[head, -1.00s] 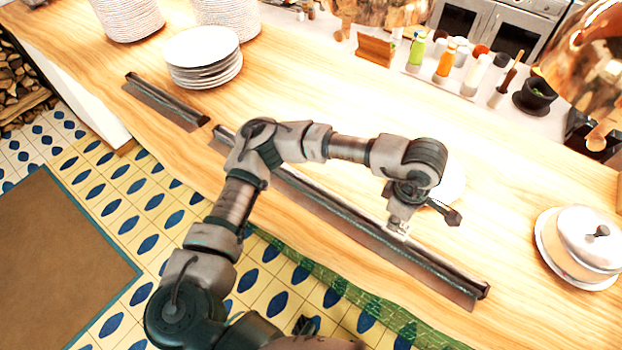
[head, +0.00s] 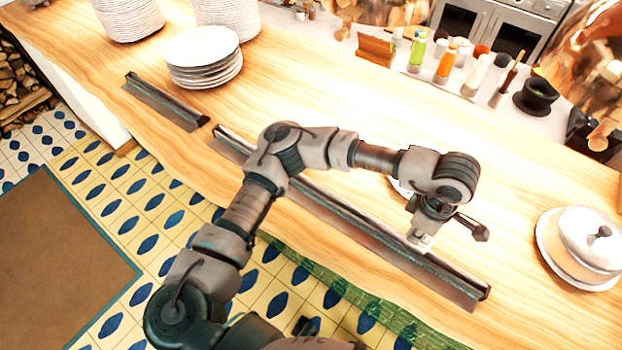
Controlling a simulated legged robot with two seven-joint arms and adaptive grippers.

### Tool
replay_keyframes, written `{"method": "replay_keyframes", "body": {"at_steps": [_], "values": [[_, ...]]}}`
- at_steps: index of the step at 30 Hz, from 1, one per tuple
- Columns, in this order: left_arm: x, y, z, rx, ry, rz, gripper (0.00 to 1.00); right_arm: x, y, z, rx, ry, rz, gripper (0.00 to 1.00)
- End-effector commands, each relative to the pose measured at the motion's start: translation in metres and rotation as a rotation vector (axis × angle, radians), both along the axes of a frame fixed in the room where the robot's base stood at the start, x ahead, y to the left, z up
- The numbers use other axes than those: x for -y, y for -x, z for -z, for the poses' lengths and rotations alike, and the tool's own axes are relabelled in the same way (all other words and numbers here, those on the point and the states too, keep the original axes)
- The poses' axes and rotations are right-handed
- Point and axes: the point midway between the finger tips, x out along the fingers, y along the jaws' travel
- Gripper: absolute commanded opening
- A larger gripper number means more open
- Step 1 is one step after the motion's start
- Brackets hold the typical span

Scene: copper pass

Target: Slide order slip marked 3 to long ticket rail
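The long ticket rail (head: 350,226) is a dark metal strip running diagonally along the counter's near edge. A shorter rail (head: 166,102) lies in line with it to the upper left. My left gripper (head: 421,240) points down at the long rail, toward its right-hand end. A small pale patch shows at its fingertips, but I cannot make out whether it is a slip. No number 3 is readable. I cannot tell whether the fingers are open or shut. My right gripper is out of view.
A plate (head: 398,187) is mostly hidden behind my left arm. A covered dish (head: 583,245) stands at the right. Stacked plates (head: 204,60) stand at the upper left. Bottles (head: 446,64) and a mortar (head: 536,95) line the back. The middle of the wooden counter (head: 330,95) is clear.

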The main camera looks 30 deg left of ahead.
Motion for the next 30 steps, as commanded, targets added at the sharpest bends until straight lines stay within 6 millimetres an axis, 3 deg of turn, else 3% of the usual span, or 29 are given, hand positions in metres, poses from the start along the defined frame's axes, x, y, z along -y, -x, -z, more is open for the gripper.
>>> {"method": "replay_keyframes", "body": {"at_steps": [8,30], "values": [[0.006,0.0,0.0,0.0,0.0,0.001,0.0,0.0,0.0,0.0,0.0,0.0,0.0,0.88],[0.054,0.004,0.0,0.0,0.0,0.0,0.0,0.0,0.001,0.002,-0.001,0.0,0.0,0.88]]}}
